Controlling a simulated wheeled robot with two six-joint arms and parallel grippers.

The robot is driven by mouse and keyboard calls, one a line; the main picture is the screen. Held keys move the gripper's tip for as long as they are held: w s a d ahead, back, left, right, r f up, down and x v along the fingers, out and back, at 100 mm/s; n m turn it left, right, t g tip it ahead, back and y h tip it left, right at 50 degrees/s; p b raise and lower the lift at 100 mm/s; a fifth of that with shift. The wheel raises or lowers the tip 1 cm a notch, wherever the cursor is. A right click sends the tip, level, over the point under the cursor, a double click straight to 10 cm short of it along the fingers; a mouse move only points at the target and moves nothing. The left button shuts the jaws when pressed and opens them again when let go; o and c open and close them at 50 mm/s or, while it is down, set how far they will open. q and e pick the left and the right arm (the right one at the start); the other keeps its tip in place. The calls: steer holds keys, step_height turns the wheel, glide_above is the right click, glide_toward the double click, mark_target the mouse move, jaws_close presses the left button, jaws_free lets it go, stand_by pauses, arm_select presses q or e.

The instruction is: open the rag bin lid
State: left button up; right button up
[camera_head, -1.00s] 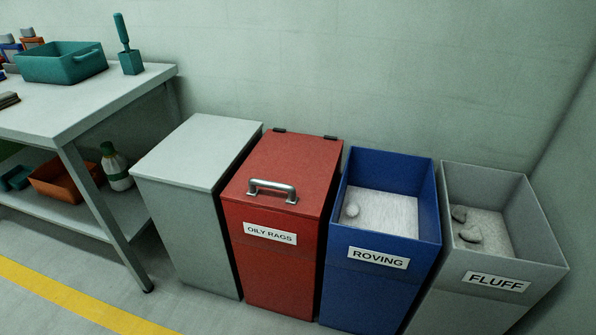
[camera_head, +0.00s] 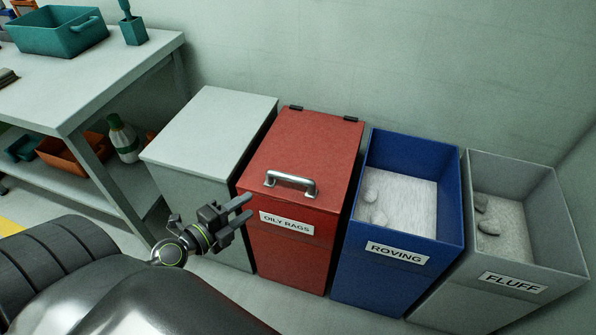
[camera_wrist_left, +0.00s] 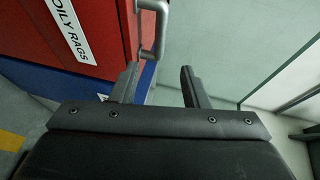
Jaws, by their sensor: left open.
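The red rag bin labelled "OILY RAGS" (camera_head: 287,262) stands between a grey cabinet and a blue bin. Its red lid (camera_head: 304,150) is closed, with two dark hinges at the back edge. A silver bar handle (camera_head: 291,183) sits on the lid near the front. My left gripper (camera_head: 246,208) is open and empty, in front of the bin's left front corner and left of the handle. In the left wrist view the gripper (camera_wrist_left: 158,82) shows two spread fingers, with the handle (camera_wrist_left: 158,25) beyond the left finger. My right gripper is not in view.
A grey closed cabinet (camera_head: 210,130) stands left of the rag bin. The blue ROVING bin (camera_head: 385,275) and grey FLUFF bin (camera_head: 490,297) stand open at the right. A workbench (camera_head: 100,75) with a teal tub (camera_head: 57,32) is at the left.

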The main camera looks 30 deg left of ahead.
mark_target(286, 180)
arm_select(q)
steer(key=p+x, duration=0.1)
steer(key=x, duration=1.5)
steer(key=shift+w+f, duration=0.15)
steer(key=shift+w, duration=0.2)
jaws_close()
steer(key=shift+a, duration=0.1)
